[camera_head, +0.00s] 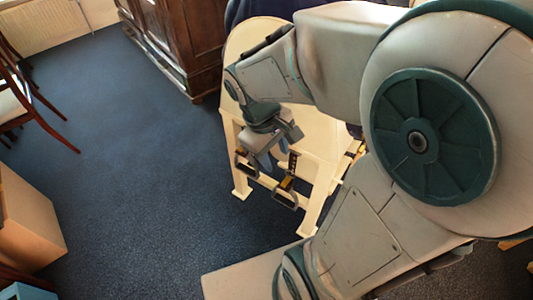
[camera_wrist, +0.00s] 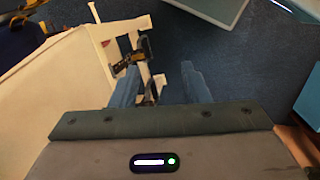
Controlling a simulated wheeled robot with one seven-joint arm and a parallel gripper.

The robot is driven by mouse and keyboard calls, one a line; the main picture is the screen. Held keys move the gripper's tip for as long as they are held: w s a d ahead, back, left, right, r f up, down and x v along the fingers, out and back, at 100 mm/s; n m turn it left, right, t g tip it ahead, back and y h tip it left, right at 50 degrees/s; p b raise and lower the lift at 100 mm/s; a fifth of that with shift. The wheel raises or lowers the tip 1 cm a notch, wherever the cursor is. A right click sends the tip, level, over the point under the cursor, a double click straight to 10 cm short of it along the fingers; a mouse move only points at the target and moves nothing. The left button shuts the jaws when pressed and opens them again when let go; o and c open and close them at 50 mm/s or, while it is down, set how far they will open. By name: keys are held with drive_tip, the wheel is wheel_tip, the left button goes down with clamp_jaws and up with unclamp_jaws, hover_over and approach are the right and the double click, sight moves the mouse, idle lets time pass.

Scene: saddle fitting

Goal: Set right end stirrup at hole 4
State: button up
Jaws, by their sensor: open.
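A cream wooden stand (camera_head: 318,125) carries two hanging stirrups low on its near side. One dark stirrup (camera_head: 285,197) with a yellowish part hangs to the right, below a short dark strap (camera_head: 293,161). The other stirrup (camera_head: 246,164) hangs to the left. My gripper (camera_head: 274,157) is open, pointing down beside the stand, just above and between the stirrups. In the wrist view its two blue-grey fingers (camera_wrist: 160,86) are apart. One stirrup (camera_wrist: 128,62) shows beyond the left finger; part of another (camera_wrist: 151,93) shows between the fingers. Strap holes are too small to tell.
A dark wooden cabinet (camera_head: 175,40) stands behind, left of the stand. A chair (camera_head: 25,95) and a light wooden box (camera_head: 28,225) are at the left edge. Blue carpet (camera_head: 135,165) is clear left of the stand. My arm covers much of the right side.

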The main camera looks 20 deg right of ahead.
drive_tip(key=w+d+f+n+g+h+b, duration=0.1)
drive_tip(key=w+f+n+g+h+b, duration=0.2)
drive_tip(key=f, duration=0.5)
drive_tip(key=w+f+n+h+b, duration=0.1)
drive_tip(key=f+n+h+b, duration=0.1)
drive_tip(key=f+n+b, duration=0.45)
drive_tip(key=n+t+h+b, duration=0.4)
drive_tip(key=n+h+b, duration=0.4)
drive_tip(key=n, duration=0.7)
approach(283, 203)
drive_tip(key=s+r, duration=0.4)
drive_tip(key=r, duration=0.9)
wheel_tip(283, 203, down, 16)
drive_tip(key=a+n+t+h+b, duration=0.2)
drive_tip(key=n+t+b, duration=0.4)
drive_tip(key=n, duration=0.4)
drive_tip(key=b+x, duration=0.2)
drive_tip(key=x, duration=1.1)
drive_tip(key=shift+w+d, duration=0.15)
clamp_jaws()
